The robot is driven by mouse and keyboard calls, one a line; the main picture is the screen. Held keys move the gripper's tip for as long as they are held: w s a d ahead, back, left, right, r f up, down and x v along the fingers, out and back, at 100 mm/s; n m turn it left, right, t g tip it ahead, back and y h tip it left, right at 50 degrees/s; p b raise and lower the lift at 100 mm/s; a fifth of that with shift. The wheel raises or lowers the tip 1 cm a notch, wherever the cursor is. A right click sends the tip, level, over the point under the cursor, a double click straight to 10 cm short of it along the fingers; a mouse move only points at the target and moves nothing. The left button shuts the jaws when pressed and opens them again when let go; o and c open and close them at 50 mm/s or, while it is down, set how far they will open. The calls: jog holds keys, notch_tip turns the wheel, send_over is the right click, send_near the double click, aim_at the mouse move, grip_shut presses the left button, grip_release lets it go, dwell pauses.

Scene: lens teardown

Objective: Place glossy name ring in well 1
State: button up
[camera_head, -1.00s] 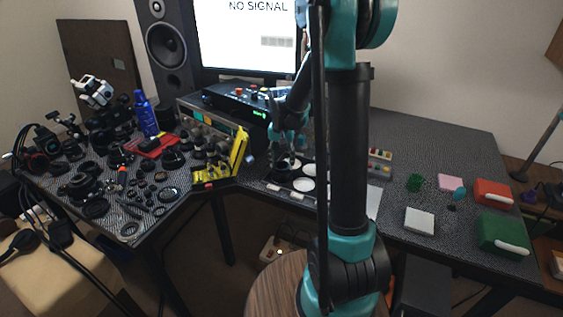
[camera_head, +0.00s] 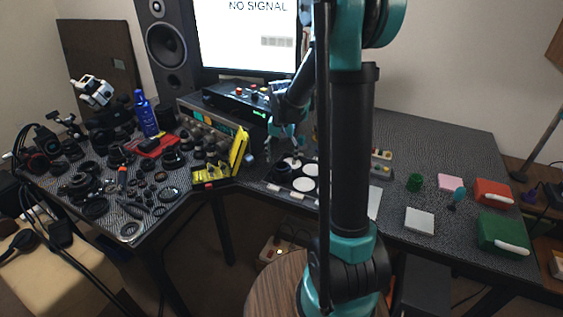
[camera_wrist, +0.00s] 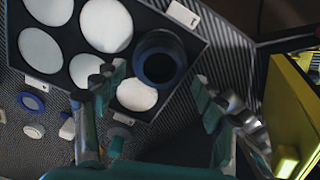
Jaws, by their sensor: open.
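A dark, glossy ring (camera_head: 282,173), which I take to be the name ring, sits at the left corner of the black tray (camera_head: 271,184). In the wrist view the ring (camera_wrist: 160,57) has a dark centre and a bluish rim, and rests at a corner of the tray (camera_wrist: 192,47). The round well under it is hidden, and the tray's label (camera_wrist: 182,14) is unreadable. My gripper (camera_head: 282,143) is open and empty above the ring, apart from it. In the wrist view the fingers of my gripper (camera_wrist: 158,88) are spread wide.
Other white wells (camera_wrist: 106,24) show empty. A yellow stand (camera_head: 239,152) is close left of the tray. Small coloured parts (camera_wrist: 33,102) lie behind the tray.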

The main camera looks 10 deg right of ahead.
notch_tip(320, 180, up, 10)
jog(key=s+d+f+n+t, duration=0.2)
jog(key=s+f, duration=0.3)
jog(key=s, duration=0.6)
jog(key=s+d+f+n+t, duration=0.1)
jog(key=s+d+f+t, duration=0.1)
jog(key=s+f, duration=0.4)
jog(key=s, duration=0.5)
jog(key=shift+f+n, duration=0.25)
jog(key=shift+n, duration=0.15)
